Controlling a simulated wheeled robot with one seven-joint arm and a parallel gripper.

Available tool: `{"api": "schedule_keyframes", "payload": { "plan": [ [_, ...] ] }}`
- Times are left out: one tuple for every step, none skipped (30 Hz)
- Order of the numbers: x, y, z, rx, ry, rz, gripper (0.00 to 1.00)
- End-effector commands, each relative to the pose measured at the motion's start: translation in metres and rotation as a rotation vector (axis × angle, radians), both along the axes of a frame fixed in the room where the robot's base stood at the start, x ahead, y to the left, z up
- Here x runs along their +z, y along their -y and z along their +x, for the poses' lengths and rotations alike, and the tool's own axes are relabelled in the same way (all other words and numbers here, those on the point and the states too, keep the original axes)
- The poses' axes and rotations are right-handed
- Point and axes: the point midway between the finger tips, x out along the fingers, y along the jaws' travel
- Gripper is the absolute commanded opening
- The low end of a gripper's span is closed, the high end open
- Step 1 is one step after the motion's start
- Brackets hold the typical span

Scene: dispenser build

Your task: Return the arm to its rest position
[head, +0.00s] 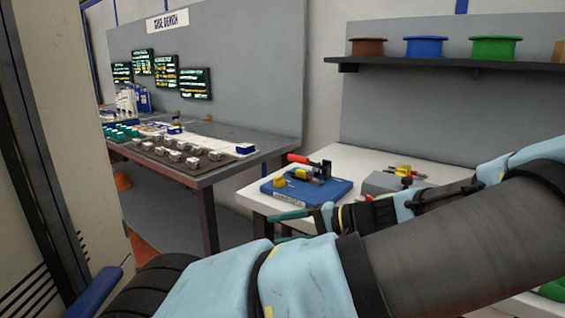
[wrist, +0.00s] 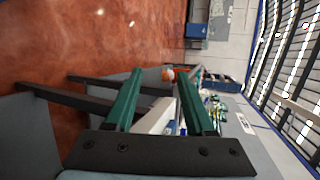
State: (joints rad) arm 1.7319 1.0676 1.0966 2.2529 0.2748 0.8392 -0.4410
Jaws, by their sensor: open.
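My arm (head: 430,245) fills the lower right of the head view, with light blue and dark grey links bent in front of the white table (head: 365,160). My gripper (head: 273,228) has green fingers pointing left, near the table's front edge and just below the blue fixture. In the wrist view my gripper (wrist: 160,74) shows two green fingers spread wide apart, with nothing held between them. The blue fixture (head: 335,190) carries a red-handled clamp (head: 305,160) and a yellow part. The fingers look apart from the fixture.
A grey block (head: 385,183) with small parts sits right of the fixture. A long dark bench (head: 215,172) at left holds rows of small blocks. A shelf (head: 440,66) carries coloured round bins. Reddish floor (wrist: 60,40) shows open in the wrist view.

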Motion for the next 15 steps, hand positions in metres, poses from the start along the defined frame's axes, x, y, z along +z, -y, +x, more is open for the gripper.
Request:
{"api": "schedule_keyframes", "payload": {
  "plan": [
    [-0.010, -0.014, -0.003, 0.045, -0.053, -0.043, 0.55],
    [-0.017, -0.021, -0.005, 0.069, -0.085, -0.071, 0.55],
    [-0.027, -0.029, -0.009, 0.101, -0.128, -0.114, 0.55],
    [-0.034, -0.035, -0.013, 0.124, -0.160, -0.146, 0.55],
    [-0.040, -0.040, -0.016, 0.145, -0.189, -0.180, 0.55],
    [-0.047, -0.045, -0.021, 0.172, -0.226, -0.227, 0.55],
    [-0.052, -0.049, -0.025, 0.191, -0.250, -0.263, 0.55],
    [-0.057, -0.051, -0.028, 0.208, -0.272, -0.301, 0.55],
    [-0.062, -0.054, -0.033, 0.230, -0.301, -0.350, 0.55],
    [-0.065, -0.055, -0.036, 0.245, -0.318, -0.389, 0.55],
    [-0.067, -0.057, -0.039, 0.259, -0.334, -0.428, 0.55],
    [-0.070, -0.057, -0.043, 0.277, -0.352, -0.480, 0.55],
    [-0.071, -0.057, -0.045, 0.288, -0.363, -0.521, 0.55],
    [-0.072, -0.057, -0.047, 0.298, -0.372, -0.561, 0.55],
    [-0.072, -0.057, -0.050, 0.311, -0.382, -0.613, 0.55]
  ]
}}
